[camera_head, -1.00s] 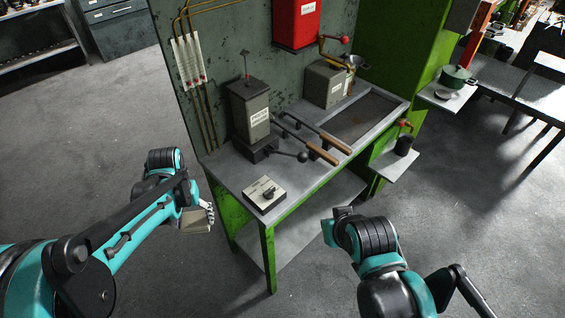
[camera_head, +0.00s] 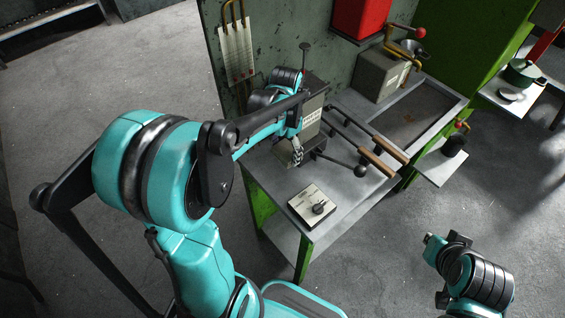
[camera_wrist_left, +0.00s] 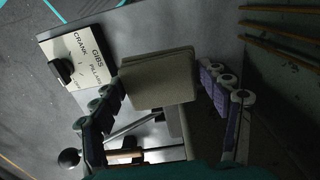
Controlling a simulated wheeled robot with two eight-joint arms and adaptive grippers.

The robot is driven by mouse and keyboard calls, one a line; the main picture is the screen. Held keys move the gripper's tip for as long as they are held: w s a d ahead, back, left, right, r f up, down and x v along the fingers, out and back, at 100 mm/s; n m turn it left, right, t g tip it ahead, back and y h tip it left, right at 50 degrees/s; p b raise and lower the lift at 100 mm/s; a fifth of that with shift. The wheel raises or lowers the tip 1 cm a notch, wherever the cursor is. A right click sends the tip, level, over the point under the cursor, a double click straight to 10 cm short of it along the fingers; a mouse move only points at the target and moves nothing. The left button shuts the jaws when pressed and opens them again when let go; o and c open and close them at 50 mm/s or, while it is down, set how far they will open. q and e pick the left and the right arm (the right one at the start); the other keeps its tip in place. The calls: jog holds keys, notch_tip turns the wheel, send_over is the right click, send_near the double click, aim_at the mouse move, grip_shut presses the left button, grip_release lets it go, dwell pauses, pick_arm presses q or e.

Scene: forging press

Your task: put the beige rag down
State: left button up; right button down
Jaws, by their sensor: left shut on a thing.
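The beige rag (camera_wrist_left: 158,78) is a folded flat pad between the fingers of my left gripper (camera_wrist_left: 162,100) in the left wrist view. My left gripper is shut on it. In the head view my left gripper (camera_head: 292,155) is over the back left of the grey bench top (camera_head: 345,190), just in front of the grey labelled box (camera_head: 311,118). The rag is a small pale patch (camera_head: 284,154) there, partly hidden by the fingers. I cannot tell whether it touches the bench. My right arm shows at the lower right; its fingers cannot be made out.
A selector box (camera_head: 315,206) with a black knob sits at the bench's front left corner; it also shows in the left wrist view (camera_wrist_left: 78,55). Two wooden-handled tools (camera_head: 372,148) and a black ball lever (camera_head: 360,171) lie to the right. A shallow tray (camera_head: 412,115) is behind.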

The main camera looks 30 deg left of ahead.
pick_arm(q)
jog(key=s+d, duration=0.1)
jog(key=d, duration=0.7)
jog(key=b, duration=0.4)
send_over(275, 173)
notch_tip(275, 173, down, 6)
jog(key=shift+f, duration=0.25)
jog(key=shift+f+b, duration=0.95)
jog(key=shift+f, duration=0.85)
pick_arm(e)
jog(key=shift+s+f, duration=0.15)
jog(key=shift+f, duration=1.3)
jog(key=shift+s+f, duration=0.15)
jog(key=shift+f, duration=1.3)
pick_arm(q)
jog(key=shift+f, duration=0.25)
jog(key=o, duration=1.2)
jog(key=shift+r, duration=0.1)
pick_arm(e)
jog(key=shift+f, duration=0.15)
